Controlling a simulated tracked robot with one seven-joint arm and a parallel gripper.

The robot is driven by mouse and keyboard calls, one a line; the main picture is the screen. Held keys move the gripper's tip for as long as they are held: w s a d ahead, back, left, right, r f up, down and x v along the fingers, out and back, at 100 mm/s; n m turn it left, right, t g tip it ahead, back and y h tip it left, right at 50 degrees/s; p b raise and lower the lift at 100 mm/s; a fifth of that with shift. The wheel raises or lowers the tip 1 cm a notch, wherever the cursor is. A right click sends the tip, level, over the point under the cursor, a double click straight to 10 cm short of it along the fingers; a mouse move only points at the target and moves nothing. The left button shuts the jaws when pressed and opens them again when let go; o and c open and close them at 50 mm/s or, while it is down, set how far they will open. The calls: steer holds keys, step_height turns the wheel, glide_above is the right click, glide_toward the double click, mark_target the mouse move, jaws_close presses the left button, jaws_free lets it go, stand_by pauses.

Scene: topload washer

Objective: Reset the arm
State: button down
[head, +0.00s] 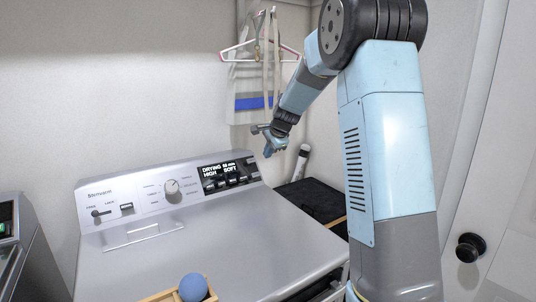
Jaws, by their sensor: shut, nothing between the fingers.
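My gripper (272,148) hangs in the air at the end of my blue and grey arm. It is above the back right corner of the topload washer (250,238), pointing down and to the left. Its fingers are small in the view and shut, with nothing seen between them. The washer's lid is down, with a handle (143,236) near its left side. The sloped control panel has a round knob (172,188) and a lit display (220,170) reading "DRYING HIGH".
A wooden box (160,297) with a blue ball (193,287) sits at the washer's front. A dark surface (312,200) with a white bottle (300,162) is at right. Hangers (262,48) hang on the back wall. A door with a black knob (470,247) is far right.

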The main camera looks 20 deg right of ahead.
stand_by(0.3)
steer(key=s+a+r+n, duration=0.1)
steer(key=s+r+n, duration=0.35)
steer(key=s, duration=0.65)
steer(key=s+a+r+n, duration=0.1)
steer(key=s+r+n, duration=0.3)
steer(key=s, duration=0.7)
steer(key=s+d+f+n+h, duration=0.1)
steer(key=s+n, duration=0.5)
steer(key=s, duration=1.8)
steer(key=shift+s+f+g+h, duration=0.2)
steer(key=shift+f+g+h, duration=0.2)
steer(key=shift+f+h, duration=0.2)
